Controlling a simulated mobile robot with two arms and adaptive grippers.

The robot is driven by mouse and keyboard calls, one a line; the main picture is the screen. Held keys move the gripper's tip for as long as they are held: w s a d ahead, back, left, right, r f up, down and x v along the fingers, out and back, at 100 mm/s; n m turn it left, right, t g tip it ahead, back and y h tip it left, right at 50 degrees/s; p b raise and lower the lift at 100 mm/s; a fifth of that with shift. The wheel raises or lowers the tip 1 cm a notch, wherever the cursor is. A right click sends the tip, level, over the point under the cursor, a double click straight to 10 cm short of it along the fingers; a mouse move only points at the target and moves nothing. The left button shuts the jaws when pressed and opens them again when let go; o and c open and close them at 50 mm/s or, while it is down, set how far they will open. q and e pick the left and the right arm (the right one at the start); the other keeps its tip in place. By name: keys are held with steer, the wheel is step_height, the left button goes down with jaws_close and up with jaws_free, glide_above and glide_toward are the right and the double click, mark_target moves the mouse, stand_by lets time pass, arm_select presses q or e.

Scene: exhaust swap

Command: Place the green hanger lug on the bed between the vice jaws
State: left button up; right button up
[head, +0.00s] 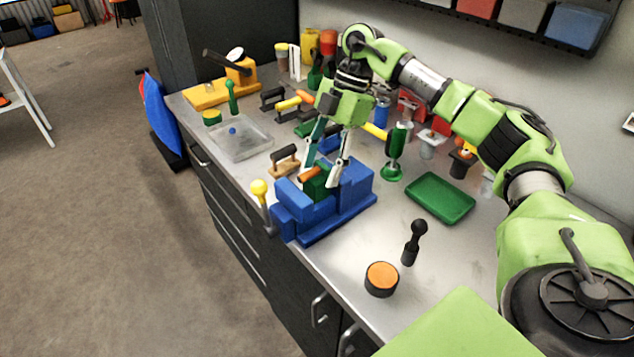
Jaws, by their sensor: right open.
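The blue vice (345,203) stands near the front edge of the bench, with a yellow ball-ended handle (260,190) at its left side. The dark green hanger lug (318,187) is between the vice jaws, with an orange piece (309,174) at its top. Whether its underside touches the bed is hidden by the near jaw. My right gripper (321,174) points down over the vice. Its fingers are spread, with the tips on either side of the lug's top. I cannot tell whether they touch it. My left gripper is not in view.
A green tray (440,197) is right of the vice. An orange-topped black puck (381,279) and a black-handled tool (413,243) are in front. A clear tray (240,138) and a yellow fixture (220,92) stand left. Several tools crowd behind the vice.

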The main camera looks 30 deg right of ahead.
steer(key=b+v, duration=0.1)
steer(key=v, duration=0.6)
steer(key=shift+d+r, duration=0.15)
steer(key=shift+r, duration=0.15)
